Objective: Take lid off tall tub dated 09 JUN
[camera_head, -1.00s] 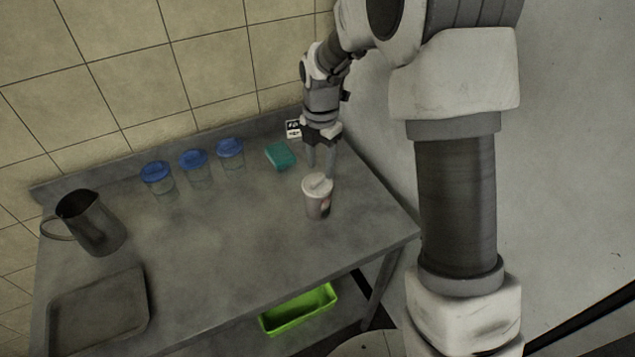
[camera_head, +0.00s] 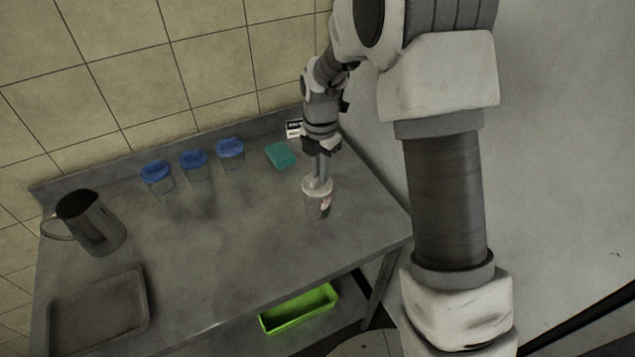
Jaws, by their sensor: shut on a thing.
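A tub (camera_head: 317,205) with a pale lid (camera_head: 308,187) stands upright on the metal table, towards its right end. It has a label on its side, too small to read. My gripper (camera_head: 319,180) points down at the top of the tub, its fingers close together and shut on the lid's raised middle. The lid still sits on the tub's rim. Three clear tubs with blue lids stand in a row at the back: left (camera_head: 157,180), middle (camera_head: 196,167) and right (camera_head: 231,154).
A teal block (camera_head: 281,155) and a small black-and-white card (camera_head: 294,129) lie behind the tub. A metal jug (camera_head: 91,222) and a grey tray (camera_head: 98,311) are on the left. A green bin (camera_head: 299,308) sits on the lower shelf. The table's middle is clear.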

